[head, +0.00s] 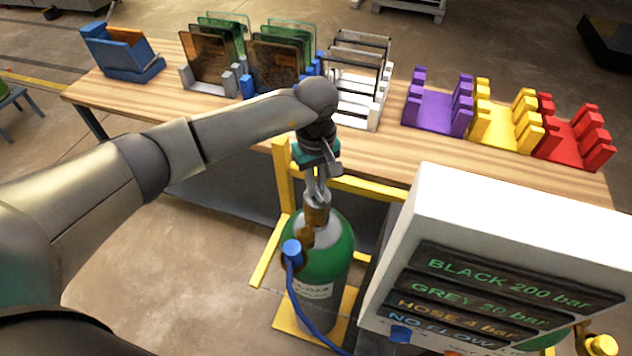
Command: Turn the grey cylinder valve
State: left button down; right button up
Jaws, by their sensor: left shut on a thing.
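My right gripper is not in view.
A white box (520,215) at the right reads "BLACK 200 bar", "GREY 20 bar", "HOSE 4 bar", "NO FLOW". A wooden table (385,155) behind carries purple (437,108), yellow (505,122) and red racks (572,135), and panes in holders. Yellow rails (365,185) flank the cylinder.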

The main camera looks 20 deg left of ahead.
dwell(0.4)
pick_arm(q)
jog(key=n+b, duration=0.2)
jog(key=n, duration=0.2)
jog(key=shift+a, duration=0.15)
jog(key=n+b, duration=0.2)
jog(key=n, duration=0.3)
jog(key=shift+s, duration=0.15)
jog(key=n+b, duration=0.2)
jog(key=n, duration=0.2)
jog(key=shift+s+n, duration=0.15)
jog(key=shift+n, duration=0.15)
jog(key=shift+s+n+b, duration=0.1)
jog(key=shift+n+b, duration=0.4)
jog(key=shift+n, duration=1.7)
jog(key=c, duration=0.9)
grip_release()
